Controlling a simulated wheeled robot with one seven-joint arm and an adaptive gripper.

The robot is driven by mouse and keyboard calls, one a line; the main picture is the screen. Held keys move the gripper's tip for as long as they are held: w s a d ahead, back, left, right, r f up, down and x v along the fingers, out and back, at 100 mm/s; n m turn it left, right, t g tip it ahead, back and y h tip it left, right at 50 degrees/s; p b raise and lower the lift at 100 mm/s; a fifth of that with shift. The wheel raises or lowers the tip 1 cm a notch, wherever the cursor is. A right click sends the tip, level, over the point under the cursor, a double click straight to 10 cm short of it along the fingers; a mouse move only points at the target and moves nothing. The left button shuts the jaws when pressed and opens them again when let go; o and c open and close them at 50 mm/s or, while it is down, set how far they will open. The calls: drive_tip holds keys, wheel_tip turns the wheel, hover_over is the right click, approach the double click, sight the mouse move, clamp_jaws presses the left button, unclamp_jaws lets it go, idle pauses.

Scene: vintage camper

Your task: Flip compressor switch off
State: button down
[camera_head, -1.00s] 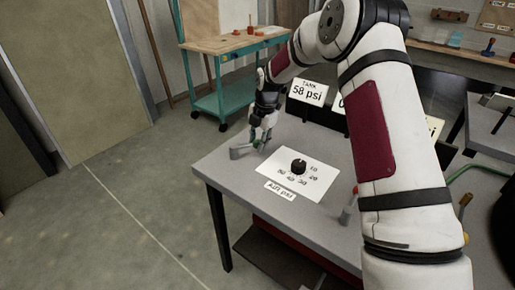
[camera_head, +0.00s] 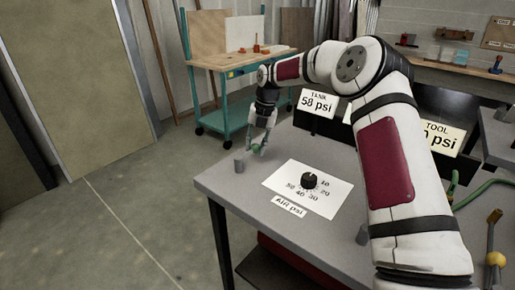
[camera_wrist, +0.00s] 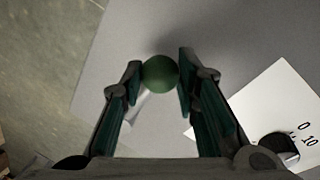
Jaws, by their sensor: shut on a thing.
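A green ball knob (camera_wrist: 160,73) sits between the two fingertips of my gripper (camera_wrist: 158,78) in the wrist view. A pale stem (camera_wrist: 136,104) shows below it, partly hidden by the left finger. In the head view my gripper (camera_head: 260,146) is low over the left back corner of the grey table, shut on the green knob (camera_head: 255,149). A short grey post (camera_head: 239,163) stands by the table's left edge, just left of the gripper. I see no on/off label, so I cannot tell which state the switch is in.
The grey table (camera_head: 228,185) carries a white card with a black dial (camera_head: 309,180) and an "AIR psi" label (camera_head: 289,206). The tank sign (camera_head: 318,102) reads 58 psi. A teal workbench (camera_head: 238,62) stands behind. The floor at left is clear.

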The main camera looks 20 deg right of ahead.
drive_tip(key=shift+w+a+r, duration=0.1)
drive_tip(key=shift+a, duration=0.05)
drive_tip(key=c, duration=1.2)
unclamp_jaws()
drive_tip(key=shift+r, duration=0.35)
drive_tip(key=r, duration=0.3)
drive_tip(key=d+r, duration=0.1)
drive_tip(key=r, duration=0.3)
drive_tip(key=d+r, duration=0.1)
drive_tip(key=r, duration=0.3)
drive_tip(key=shift+s+d, duration=0.1)
drive_tip(key=shift+s, duration=0.3)
